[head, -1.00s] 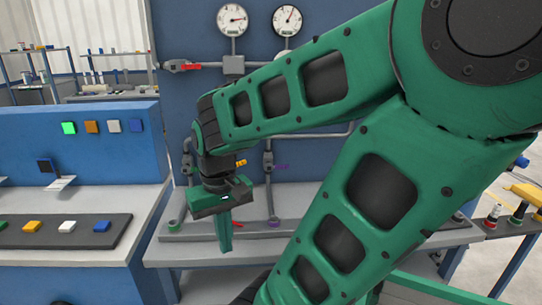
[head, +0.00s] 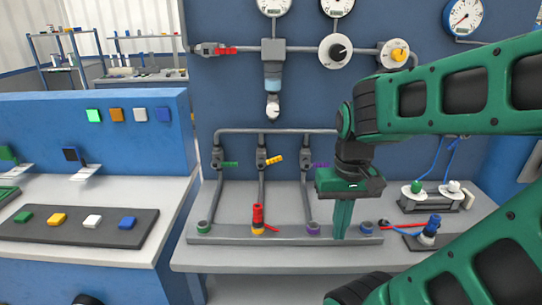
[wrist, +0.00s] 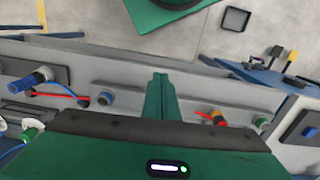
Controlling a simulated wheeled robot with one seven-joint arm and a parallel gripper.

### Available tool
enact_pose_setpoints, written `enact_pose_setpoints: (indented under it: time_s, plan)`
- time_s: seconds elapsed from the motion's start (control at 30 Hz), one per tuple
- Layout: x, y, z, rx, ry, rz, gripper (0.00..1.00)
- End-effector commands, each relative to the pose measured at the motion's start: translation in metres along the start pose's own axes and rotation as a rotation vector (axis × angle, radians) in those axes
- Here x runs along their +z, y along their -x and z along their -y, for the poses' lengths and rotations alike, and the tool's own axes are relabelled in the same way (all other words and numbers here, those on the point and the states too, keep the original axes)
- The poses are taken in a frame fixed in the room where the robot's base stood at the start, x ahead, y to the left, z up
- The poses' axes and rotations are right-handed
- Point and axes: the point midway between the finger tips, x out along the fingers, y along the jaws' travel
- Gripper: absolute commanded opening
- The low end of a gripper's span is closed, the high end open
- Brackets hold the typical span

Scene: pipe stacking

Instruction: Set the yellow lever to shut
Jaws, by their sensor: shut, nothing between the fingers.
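The yellow lever is not visible in the wrist view.
A green lever (head: 231,163) is left of the yellow one. A red fitting (head: 257,216) stands on a rail port below the yellow lever, and it also shows in the wrist view (wrist: 216,117). The grey rail (head: 278,238) runs along the bench front.

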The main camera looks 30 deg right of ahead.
Motion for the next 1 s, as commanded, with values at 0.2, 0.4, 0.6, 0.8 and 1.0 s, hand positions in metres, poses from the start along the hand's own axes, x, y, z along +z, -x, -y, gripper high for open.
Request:
enact_pose_setpoints:
  time_s: [0.2,0.4,0.6,0.8,1.0]
  plan:
    - [0.006,0.005,-0.005,-0.001,0.002,-0.014,0.0]
    - [-0.058,0.019,-0.008,0.096,0.003,-0.114,0.0]
    - [-0.163,0.055,0.049,0.254,0.036,-0.364,0.0]
    - [-0.229,0.094,0.132,0.343,0.083,-0.622,0.0]
    - [-0.25,0.117,0.184,0.372,0.108,-0.765,0.0]
